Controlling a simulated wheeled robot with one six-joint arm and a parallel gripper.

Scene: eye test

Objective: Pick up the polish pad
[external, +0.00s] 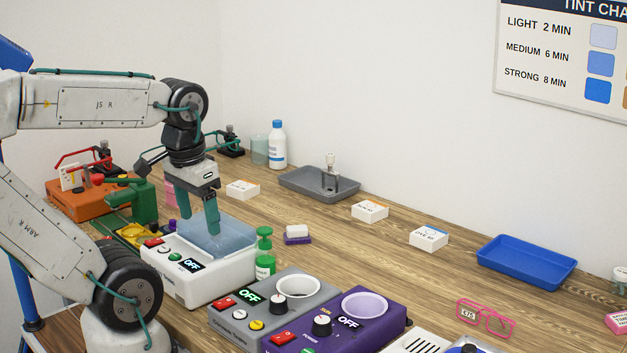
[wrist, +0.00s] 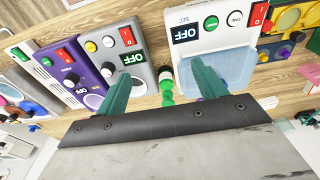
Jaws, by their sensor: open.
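A small white block with a purple base (external: 297,235), which looks like the polish pad, lies on the wooden bench right of the white machine. I cannot make it out in the wrist view. My gripper (external: 199,218) points down with its green fingers spread and nothing between them. It is over the pale blue tank of the white machine, left of the pad and apart from it. The wrist view also shows the open fingers of my gripper (wrist: 160,72), one near the tank.
The white machine (external: 185,272) stands under my gripper. A green pump bottle (external: 264,252) stands between it and the pad. Grey (external: 250,308) and purple (external: 345,328) machines stand in front. A grey tray (external: 295,184), white boxes and a blue tray (external: 526,264) lie behind and right.

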